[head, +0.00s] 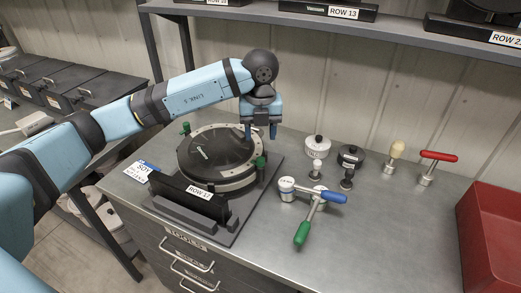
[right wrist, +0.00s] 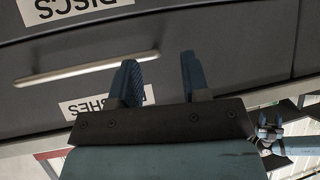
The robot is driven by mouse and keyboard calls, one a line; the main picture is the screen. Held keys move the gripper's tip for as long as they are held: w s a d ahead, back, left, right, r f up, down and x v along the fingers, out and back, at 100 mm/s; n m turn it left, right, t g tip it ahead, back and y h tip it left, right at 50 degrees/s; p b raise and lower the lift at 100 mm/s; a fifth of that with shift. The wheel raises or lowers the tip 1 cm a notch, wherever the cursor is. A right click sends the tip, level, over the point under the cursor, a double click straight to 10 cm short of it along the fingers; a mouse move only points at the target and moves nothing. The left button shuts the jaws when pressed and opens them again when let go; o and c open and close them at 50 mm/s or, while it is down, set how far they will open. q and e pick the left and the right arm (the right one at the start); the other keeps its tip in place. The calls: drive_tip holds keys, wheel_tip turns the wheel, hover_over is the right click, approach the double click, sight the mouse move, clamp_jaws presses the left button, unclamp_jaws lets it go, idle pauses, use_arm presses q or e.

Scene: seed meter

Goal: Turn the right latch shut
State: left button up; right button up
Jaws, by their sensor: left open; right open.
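The round black seed meter (head: 212,160) with a pale rim lies on a dark base plate on the metal bench. Its right latch (head: 260,163) has a green knob and stands at the right edge of the rim. Another green latch (head: 186,128) is at the far left edge. I cannot tell whether either latch is shut. My left gripper (head: 260,132) points down, open and empty, above and behind the right latch, apart from it. My right gripper (right wrist: 160,62) is open and empty in front of a dark drawer front in the right wrist view.
A black block labelled ROW 17 (head: 189,196) stands before the meter. To the right are a tool with blue and green handles (head: 313,203), several knobbed tools (head: 317,150), a red-handled tool (head: 432,166) and a red bin (head: 495,240). A shelf (head: 330,21) hangs behind.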

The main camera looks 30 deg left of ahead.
use_arm(q)
wheel_tip(320, 180, up, 5)
drive_tip(key=shift+r, duration=0.1)
idle(0.6)
